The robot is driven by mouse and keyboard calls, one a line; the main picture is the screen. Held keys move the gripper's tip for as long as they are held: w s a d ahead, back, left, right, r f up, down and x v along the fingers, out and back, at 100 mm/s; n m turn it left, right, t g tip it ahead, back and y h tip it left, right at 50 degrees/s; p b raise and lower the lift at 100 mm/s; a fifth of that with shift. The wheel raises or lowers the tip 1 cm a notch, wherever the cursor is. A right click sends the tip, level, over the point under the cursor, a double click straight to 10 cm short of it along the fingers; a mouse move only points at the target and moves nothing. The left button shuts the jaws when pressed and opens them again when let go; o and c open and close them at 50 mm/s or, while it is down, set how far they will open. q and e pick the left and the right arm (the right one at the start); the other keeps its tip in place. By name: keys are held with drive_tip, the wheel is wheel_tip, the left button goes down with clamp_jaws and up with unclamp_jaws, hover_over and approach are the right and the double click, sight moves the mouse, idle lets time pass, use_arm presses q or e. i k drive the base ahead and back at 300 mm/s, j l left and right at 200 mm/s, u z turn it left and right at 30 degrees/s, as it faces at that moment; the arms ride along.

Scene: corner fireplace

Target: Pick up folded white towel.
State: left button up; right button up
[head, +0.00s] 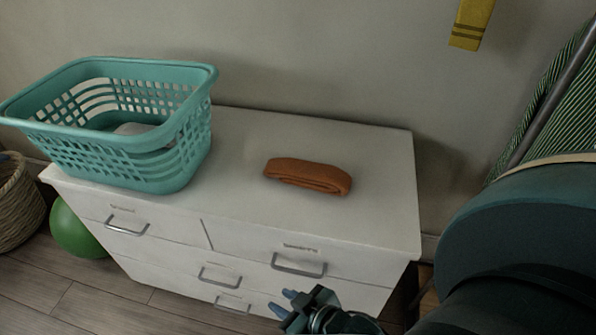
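A folded orange-brown towel (308,175) lies flat on top of the white dresser, right of the basket. A teal laundry basket (165,165) stands on the dresser's left end. A pale, whitish item (133,129) shows partly inside it; the basket wall hides most of it, so I cannot tell whether it is a folded towel. My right gripper (285,302) is low at the bottom of the view, in front of the dresser drawers and below the top. Its two blue fingertips are apart with nothing between them. My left gripper is not in view.
The white dresser (375,200) has bare room on top around the orange-brown towel. A green ball (78,230) and a wicker basket (17,205) are on the floor at left. A yellow cloth (471,22) hangs on the wall; green striped fabric (550,95) is at right.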

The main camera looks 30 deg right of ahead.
sight(132, 129)
drive_tip(key=i+j, duration=0.15)
drive_tip(key=j, duration=0.2)
drive_tip(key=i+j, duration=0.1)
drive_tip(key=j, duration=0.2)
drive_tip(key=i+j+u, duration=0.1)
drive_tip(key=j, duration=0.25)
drive_tip(key=i+j, duration=0.2)
drive_tip(key=j, duration=0.1)
